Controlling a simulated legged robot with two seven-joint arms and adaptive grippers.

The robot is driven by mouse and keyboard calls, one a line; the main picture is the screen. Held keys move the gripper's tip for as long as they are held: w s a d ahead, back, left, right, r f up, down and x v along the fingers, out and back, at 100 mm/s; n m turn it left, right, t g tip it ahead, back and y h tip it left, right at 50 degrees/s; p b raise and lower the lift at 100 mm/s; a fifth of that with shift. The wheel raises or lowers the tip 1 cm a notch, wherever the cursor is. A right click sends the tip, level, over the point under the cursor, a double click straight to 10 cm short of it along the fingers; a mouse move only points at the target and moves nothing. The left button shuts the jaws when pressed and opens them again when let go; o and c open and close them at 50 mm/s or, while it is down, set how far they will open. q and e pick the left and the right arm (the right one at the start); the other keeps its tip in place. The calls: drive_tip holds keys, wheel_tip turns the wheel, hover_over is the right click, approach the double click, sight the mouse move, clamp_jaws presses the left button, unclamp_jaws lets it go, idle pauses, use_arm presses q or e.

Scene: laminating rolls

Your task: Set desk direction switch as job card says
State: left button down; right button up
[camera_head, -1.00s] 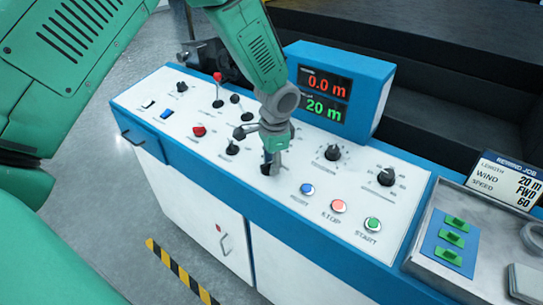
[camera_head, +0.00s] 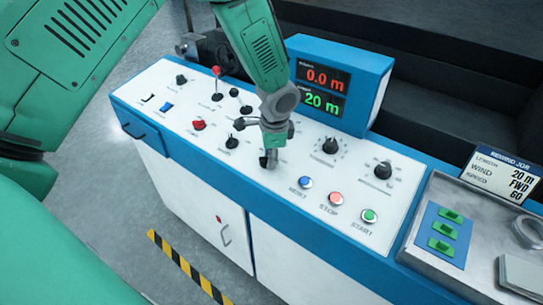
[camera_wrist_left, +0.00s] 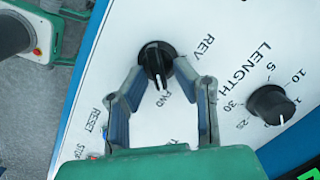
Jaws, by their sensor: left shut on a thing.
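The direction switch (camera_wrist_left: 157,62) is a round black knob in the left wrist view, between the labels REV and FWD. Its white pointer mark faces the FWD label. My left gripper (camera_head: 268,160) is over the desk panel (camera_head: 205,160), and in the left wrist view its two fingers (camera_wrist_left: 158,70) are shut on the knob from both sides. In the head view the gripper hides most of this knob. The job card (camera_head: 505,175) at the right reads length 20 m, wind FWD, speed 60. My right gripper is not in view.
The length knob (camera_wrist_left: 271,104) is beside the switch. Reset (camera_head: 305,182), stop (camera_head: 335,198) and start (camera_head: 369,215) buttons sit toward the front edge. The display box (camera_head: 340,85) stands behind, showing 0.0 m and 20 m. A red-tipped lever (camera_head: 216,82) stands at the left.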

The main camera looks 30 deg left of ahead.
use_arm(q)
drive_tip(key=c, duration=1.6)
unclamp_jaws()
drive_tip(key=shift+w, duration=0.1)
drive_tip(key=shift+r, duration=0.4)
drive_tip(key=r, duration=0.3)
drive_tip(key=d+r, duration=0.1)
drive_tip(key=r, duration=0.7)
drive_tip(key=shift+s+d, duration=0.15)
drive_tip(key=shift+s, duration=0.15)
